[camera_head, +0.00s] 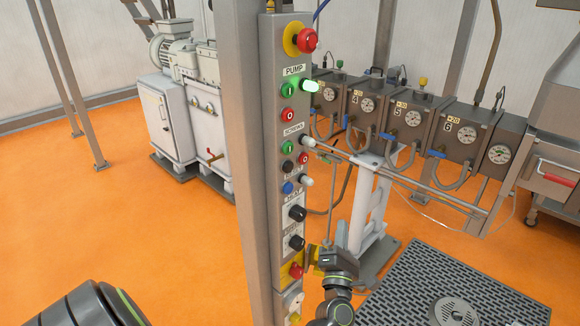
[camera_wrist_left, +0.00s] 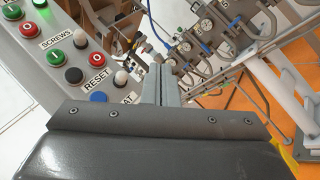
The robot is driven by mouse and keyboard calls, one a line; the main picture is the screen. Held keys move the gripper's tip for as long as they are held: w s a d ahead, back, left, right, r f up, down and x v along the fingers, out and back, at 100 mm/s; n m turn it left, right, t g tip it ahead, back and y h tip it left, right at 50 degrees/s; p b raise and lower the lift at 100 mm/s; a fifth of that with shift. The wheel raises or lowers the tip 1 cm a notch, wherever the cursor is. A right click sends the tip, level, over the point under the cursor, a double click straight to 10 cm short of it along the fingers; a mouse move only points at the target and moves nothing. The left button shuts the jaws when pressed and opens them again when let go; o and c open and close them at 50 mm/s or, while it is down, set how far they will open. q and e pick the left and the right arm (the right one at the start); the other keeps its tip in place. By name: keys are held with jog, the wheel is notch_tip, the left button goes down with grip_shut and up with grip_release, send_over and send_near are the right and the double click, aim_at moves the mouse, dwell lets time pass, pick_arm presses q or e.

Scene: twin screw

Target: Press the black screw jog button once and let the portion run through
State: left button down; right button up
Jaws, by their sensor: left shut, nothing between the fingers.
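The black screw jog button (camera_head: 287,167) sits on the tall grey control panel (camera_head: 270,110), below the green and red SCREWS buttons. In the left wrist view the black button (camera_wrist_left: 73,75) shows clear of the fingers, to their left. My left gripper (camera_head: 327,241) is beside the lower right edge of the panel, below the level of the black button. Its fingers (camera_wrist_left: 161,72) are shut with nothing between them and appear apart from the button. My right gripper is not in view.
A blue button (camera_head: 287,188) sits just below the black one. A green lamp (camera_head: 311,86) glows beside PUMP; the SCREWS lamp (camera_head: 308,142) looks unlit. A red mushroom button (camera_head: 307,40) tops the panel. Grey gauge boxes (camera_head: 463,130) and pipes stand behind; a dark floor grate (camera_head: 470,285) lies right.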

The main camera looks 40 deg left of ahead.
pick_arm(q)
notch_tip(320, 180, up, 12)
jog(key=s+a+n+g+y, duration=0.2)
jog(key=n+y, duration=0.4)
jog(key=n, duration=0.6)
jog(key=shift+s+a+g+y, duration=0.25)
jog(key=shift+s+g+y, duration=0.15)
jog(key=shift+g, duration=0.5)
jog(key=shift+f, duration=0.1)
